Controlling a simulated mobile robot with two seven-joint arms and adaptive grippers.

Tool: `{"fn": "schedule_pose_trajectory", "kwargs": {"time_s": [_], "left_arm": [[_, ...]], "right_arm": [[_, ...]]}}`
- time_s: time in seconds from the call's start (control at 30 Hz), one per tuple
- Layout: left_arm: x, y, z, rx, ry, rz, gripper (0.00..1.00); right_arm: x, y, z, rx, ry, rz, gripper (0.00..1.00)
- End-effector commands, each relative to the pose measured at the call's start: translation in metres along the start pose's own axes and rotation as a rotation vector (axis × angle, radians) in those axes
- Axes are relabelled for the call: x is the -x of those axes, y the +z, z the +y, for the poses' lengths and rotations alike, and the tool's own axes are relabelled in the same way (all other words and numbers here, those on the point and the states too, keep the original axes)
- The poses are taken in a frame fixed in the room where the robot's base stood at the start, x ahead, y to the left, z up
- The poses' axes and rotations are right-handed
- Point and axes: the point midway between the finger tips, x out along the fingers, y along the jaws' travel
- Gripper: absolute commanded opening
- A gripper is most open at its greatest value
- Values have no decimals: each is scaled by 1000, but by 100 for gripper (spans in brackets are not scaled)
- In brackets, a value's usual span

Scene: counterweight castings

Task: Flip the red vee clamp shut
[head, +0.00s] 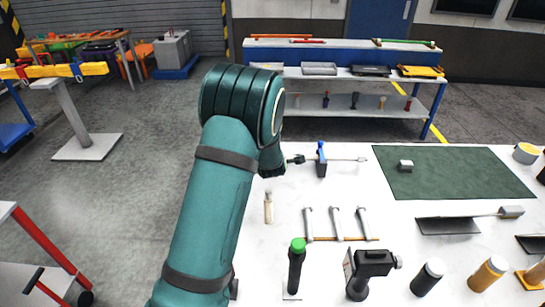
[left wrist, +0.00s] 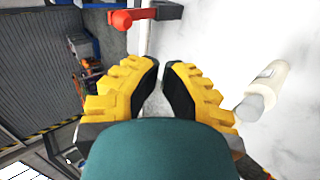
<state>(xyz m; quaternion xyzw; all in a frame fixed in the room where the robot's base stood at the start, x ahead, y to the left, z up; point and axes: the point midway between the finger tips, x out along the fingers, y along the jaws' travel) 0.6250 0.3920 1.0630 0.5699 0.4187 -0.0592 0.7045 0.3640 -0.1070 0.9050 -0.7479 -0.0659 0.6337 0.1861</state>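In the left wrist view a red clamp part (left wrist: 147,14) shows at the top edge, a red bar with a rounded left end and a dark piece at its right end. My right gripper is in neither view.
A green mat (head: 455,180) lies at the back right. Several items crowd the front right.

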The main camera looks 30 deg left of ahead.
Motion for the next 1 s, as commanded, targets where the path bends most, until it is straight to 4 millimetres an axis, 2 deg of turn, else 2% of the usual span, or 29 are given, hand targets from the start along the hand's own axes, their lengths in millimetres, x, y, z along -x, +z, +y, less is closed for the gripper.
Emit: {"fn": "schedule_pose_trajectory", "kwargs": {"time_s": [0.1, 0.37, 0.43, 0.6, 1.0], "left_arm": [[-26, -1, -1, -2, -1, 3, 0], [-75, -1, 0, -1, 1, 2, 0], [-80, 0, 12, 0, 2, 0, 0], [-90, 0, 25, 1, 1, 0, 0], [-96, 0, 31, 0, -1, 0, 0]], "right_arm": [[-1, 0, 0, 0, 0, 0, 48], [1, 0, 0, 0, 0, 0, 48], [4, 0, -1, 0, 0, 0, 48], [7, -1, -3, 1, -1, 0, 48], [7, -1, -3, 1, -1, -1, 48]]}}
